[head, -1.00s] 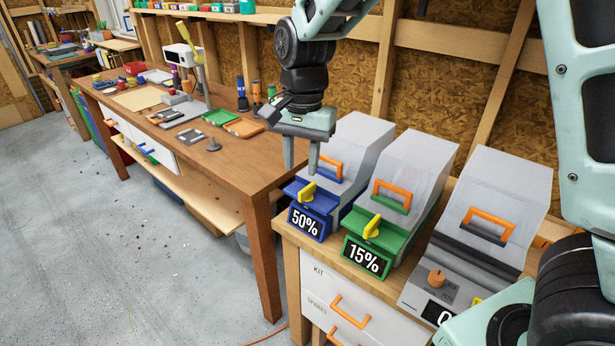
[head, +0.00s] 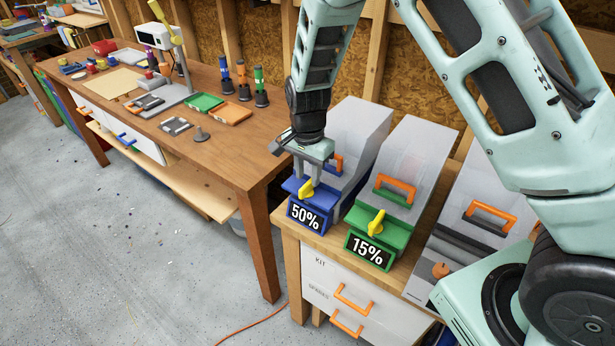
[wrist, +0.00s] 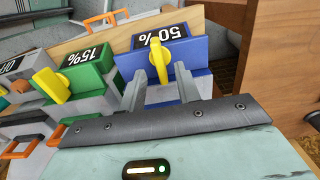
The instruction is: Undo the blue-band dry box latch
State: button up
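The blue-band dry box (head: 352,135) is a grey box with a blue front and a "50%" label (head: 306,216). Its yellow latch (head: 306,188) is on the blue front, and it also shows in the wrist view (wrist: 158,58). My gripper (head: 307,178) is at the front of this box, pointing down at the latch. In the wrist view my gripper (wrist: 160,88) is open, with one finger on each side of the latch's near end and a gap on both sides. The gripper partly hides the box's orange handle (head: 337,163).
The green-band "15%" box (head: 415,160) with its own yellow latch (head: 377,222) stands close to the right. A third grey box (head: 480,195) is beyond it, partly behind my arm. White drawers (head: 335,285) are below. A wooden workbench (head: 225,150) stands left.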

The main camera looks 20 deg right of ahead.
aim_at(307, 183)
jog(key=shift+f, duration=1.5)
grip_shut()
